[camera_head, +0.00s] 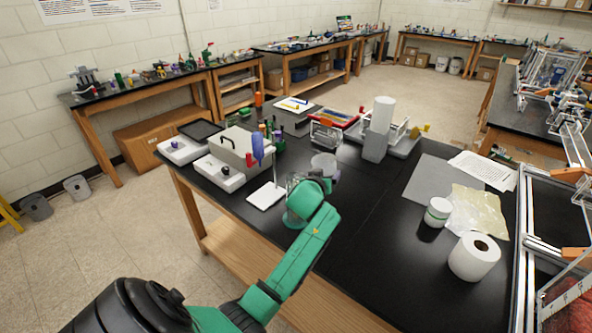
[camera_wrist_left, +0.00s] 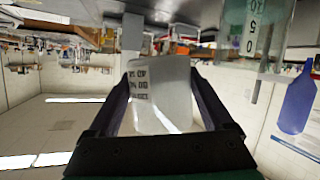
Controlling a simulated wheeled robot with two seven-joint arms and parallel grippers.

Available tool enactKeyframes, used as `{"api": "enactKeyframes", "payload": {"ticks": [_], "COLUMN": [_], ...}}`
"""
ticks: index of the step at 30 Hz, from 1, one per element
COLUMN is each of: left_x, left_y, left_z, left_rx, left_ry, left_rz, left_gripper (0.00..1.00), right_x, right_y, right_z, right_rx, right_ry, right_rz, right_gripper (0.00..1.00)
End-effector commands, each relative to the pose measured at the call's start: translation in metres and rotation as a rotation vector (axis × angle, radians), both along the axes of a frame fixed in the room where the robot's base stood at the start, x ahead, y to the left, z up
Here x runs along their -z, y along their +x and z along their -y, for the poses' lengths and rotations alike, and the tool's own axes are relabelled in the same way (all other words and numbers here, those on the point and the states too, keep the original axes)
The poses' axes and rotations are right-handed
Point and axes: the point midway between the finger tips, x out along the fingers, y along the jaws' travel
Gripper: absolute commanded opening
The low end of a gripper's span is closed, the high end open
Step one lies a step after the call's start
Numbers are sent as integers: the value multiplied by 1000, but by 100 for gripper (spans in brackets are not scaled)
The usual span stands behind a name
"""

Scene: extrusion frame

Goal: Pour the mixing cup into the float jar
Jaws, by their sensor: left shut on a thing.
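My left gripper (camera_head: 325,185) is shut on a translucent cup with printed graduations, the mixing cup (camera_head: 323,162). In the left wrist view the mixing cup (camera_wrist_left: 160,95) sits between the two black fingers (camera_wrist_left: 162,78), slightly tilted in the picture. Its contents cannot be made out. A clear jar with a number scale, apparently the float jar (camera_head: 296,214), stands on the black bench just left of my gripper, partly hidden by it. The float jar (camera_wrist_left: 255,30) is at the upper right of the left wrist view, apart from the cup. My right gripper is not in view.
A white plate (camera_head: 266,196) and a hanging blue item (camera_head: 257,148) are left of the jar. A grey box (camera_head: 232,147) stands farther left. A white column (camera_head: 383,114) is behind. A lidded tub (camera_head: 437,212) and paper roll (camera_head: 474,256) stand right. Bench between is clear.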

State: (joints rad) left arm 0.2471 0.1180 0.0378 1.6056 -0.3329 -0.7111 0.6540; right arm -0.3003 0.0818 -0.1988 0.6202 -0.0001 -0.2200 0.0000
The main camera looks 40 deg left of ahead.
Motion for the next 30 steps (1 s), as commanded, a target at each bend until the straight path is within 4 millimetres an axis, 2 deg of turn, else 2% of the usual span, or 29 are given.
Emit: {"api": "enactKeyframes", "payload": {"ticks": [7,21,30], "left_x": [-23,-37,-30], "left_y": [-5,-18,-18], "left_z": [-9,-29,-31], "left_rx": [-1,-1,1], "left_ry": [-140,-400,-560], "left_rz": [84,241,337], "left_gripper": [32,32,32], "right_x": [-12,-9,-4], "right_y": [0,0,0], "right_z": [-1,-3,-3], "right_rx": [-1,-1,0], "right_ry": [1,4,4], "right_rz": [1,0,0], "right_gripper": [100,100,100]}}
